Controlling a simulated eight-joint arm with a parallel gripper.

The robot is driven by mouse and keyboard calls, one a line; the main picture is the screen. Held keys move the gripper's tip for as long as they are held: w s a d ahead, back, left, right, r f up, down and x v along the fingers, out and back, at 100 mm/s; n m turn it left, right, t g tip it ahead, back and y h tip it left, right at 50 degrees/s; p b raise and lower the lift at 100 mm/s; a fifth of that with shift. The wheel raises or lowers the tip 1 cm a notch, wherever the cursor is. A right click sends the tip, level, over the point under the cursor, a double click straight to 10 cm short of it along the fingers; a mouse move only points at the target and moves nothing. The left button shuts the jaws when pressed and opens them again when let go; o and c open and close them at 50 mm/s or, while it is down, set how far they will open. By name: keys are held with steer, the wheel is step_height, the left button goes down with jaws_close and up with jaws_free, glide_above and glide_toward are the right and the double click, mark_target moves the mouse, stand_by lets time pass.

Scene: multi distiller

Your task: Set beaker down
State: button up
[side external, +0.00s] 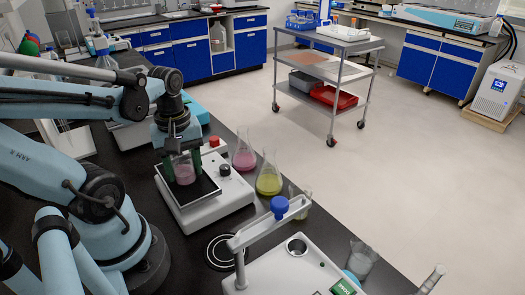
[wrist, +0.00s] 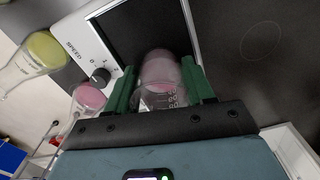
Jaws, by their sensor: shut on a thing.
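The beaker (side external: 184,174) is clear glass with pink liquid in it. It stands upright between the green fingers of my gripper (side external: 182,165), over the black top plate (side external: 206,191) of a white stirrer. In the wrist view the beaker (wrist: 162,82) shows printed marks, and both green fingers of my gripper (wrist: 163,88) press on its sides. The gripper is shut on it. The beaker is at or just above the plate; I cannot tell whether its base touches.
A flask of pink liquid (side external: 244,156) and a flask of yellow-green liquid (side external: 269,178) stand right of the stirrer. A device with a blue knob (side external: 279,205) and a small beaker (side external: 361,259) are nearer the front. The stirrer's dial (side external: 225,170) faces right.

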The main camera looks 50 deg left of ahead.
mark_target(181, 155)
steer(key=o, duration=1.2)
step_height(181, 155, up, 12)
steer(key=shift+r, duration=0.1)
steer(key=w+d+f+m+t, duration=0.2)
steer(key=w+d+m, duration=0.1)
steer(key=w+m, duration=0.1)
steer(key=w+d+f+m+t, duration=0.2)
steer(key=w+d+m, duration=0.1)
steer(key=m, duration=0.3)
steer(key=w+d+f+m+t, duration=0.2)
steer(key=w+d+m+t, duration=0.1)
steer(key=w+m, duration=0.1)
steer(key=shift+w+d+f+m, duration=0.15)
steer(key=shift+w+f+m, duration=0.15)
steer(key=shift+m, duration=0.6)
